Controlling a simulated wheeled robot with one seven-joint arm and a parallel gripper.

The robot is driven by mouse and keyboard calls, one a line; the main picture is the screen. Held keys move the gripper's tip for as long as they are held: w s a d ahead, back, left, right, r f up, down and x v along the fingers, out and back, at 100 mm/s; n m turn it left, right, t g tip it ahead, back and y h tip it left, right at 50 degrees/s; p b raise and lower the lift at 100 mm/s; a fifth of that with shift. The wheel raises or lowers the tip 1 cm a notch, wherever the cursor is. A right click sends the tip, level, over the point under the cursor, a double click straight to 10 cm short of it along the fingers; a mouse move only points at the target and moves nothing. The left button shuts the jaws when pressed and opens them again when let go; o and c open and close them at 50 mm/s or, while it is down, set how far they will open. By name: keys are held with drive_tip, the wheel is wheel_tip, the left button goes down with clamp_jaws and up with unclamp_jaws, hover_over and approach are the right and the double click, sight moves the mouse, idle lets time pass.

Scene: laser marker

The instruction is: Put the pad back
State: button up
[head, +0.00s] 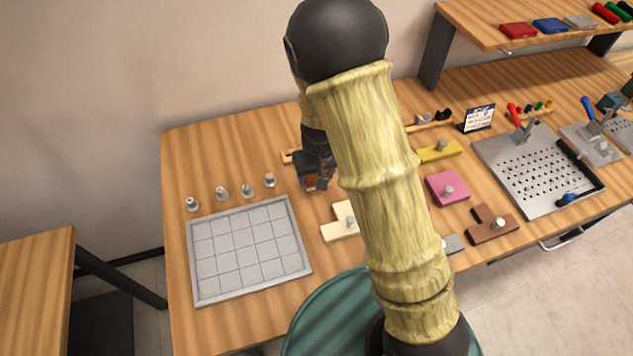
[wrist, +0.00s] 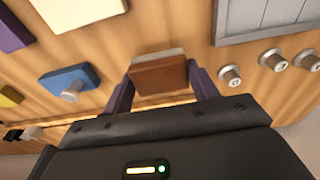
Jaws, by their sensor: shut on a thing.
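My gripper (wrist: 161,76) has its two purple fingers on either side of a brown pad with a pale grey edge (wrist: 158,78). It is shut on the pad. In the head view my gripper (head: 318,183) is low over the back of the wooden bench, right of the row of metal pegs. The pad is not clear in that view. A wooden strip (head: 288,156) shows behind my gripper, partly hidden by my arm. I cannot tell whether the pad touches the bench or the strip.
A grey gridded tray (head: 250,248) lies to the left, with several metal pegs (head: 247,191) behind it. A cream knobbed piece (head: 341,231) is near my gripper. A blue knobbed piece (wrist: 70,84) shows in the wrist view. A perforated plate (head: 535,165) lies right.

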drive_tip(key=shift+f, duration=1.75)
drive_tip(key=shift+f, duration=0.1)
drive_tip(key=shift+f, duration=0.15)
drive_tip(key=o, duration=0.9)
drive_tip(key=shift+o, duration=0.2)
drive_tip(key=r, duration=0.4)
drive_tip(key=s+r, duration=0.1)
drive_tip(key=r, duration=0.3)
drive_tip(key=r+p, duration=0.1)
drive_tip(key=r, duration=0.3)
drive_tip(key=shift+s+d, duration=0.2)
drive_tip(key=shift+r, duration=0.2)
drive_tip(key=shift+w, duration=0.1)
